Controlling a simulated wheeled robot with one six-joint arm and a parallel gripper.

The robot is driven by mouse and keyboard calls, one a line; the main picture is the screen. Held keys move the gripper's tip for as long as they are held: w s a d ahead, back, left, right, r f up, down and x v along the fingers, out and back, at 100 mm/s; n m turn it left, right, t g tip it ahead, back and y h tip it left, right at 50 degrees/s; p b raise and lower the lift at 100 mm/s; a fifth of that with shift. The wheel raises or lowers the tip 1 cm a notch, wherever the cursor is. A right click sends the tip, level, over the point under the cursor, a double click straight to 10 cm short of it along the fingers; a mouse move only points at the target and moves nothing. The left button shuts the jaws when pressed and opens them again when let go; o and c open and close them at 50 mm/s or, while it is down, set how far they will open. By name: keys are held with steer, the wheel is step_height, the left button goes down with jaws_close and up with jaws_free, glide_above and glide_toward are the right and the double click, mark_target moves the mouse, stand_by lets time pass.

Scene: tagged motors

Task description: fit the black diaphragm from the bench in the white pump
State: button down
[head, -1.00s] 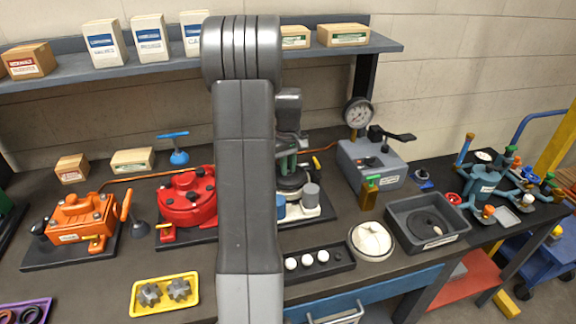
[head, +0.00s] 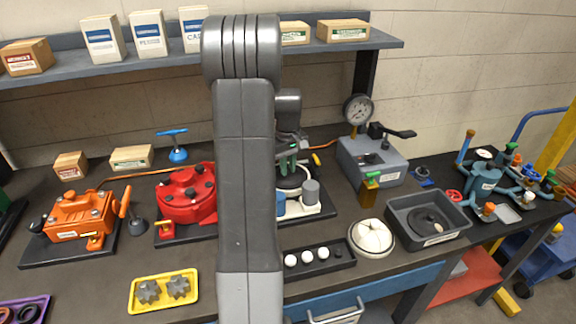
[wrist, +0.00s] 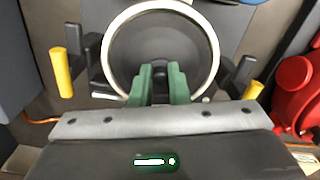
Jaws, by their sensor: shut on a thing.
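The white pump (head: 311,211) stands open on a dark base behind my arm, which hides its left part. My gripper (head: 288,164) is above it, with green fingers pointing down. In the wrist view my gripper (wrist: 161,75) is shut on a small black knob at the middle of the black diaphragm (wrist: 130,45). The pump's white rim (wrist: 106,50) shows all round the dark disc, which looks roughly centred in it. I cannot tell whether the disc is fully seated.
A white domed cover (head: 371,237) sits on the bench by a grey tray (head: 397,229) with dark round parts. A black strip tray (head: 325,264) holds small balls. A red pump (head: 184,203) is left, a grey gauge unit (head: 370,165) right.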

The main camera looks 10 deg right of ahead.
steer(key=shift+f, duration=0.4)
steer(key=c, duration=1.3)
jaws_free()
steer(key=shift+r+p, duration=2)
steer(key=shift+r, duration=1.05)
step_height(320, 180, up, 14)
steer(key=shift+f+b, duration=0.1)
steer(key=shift+b, duration=0.95)
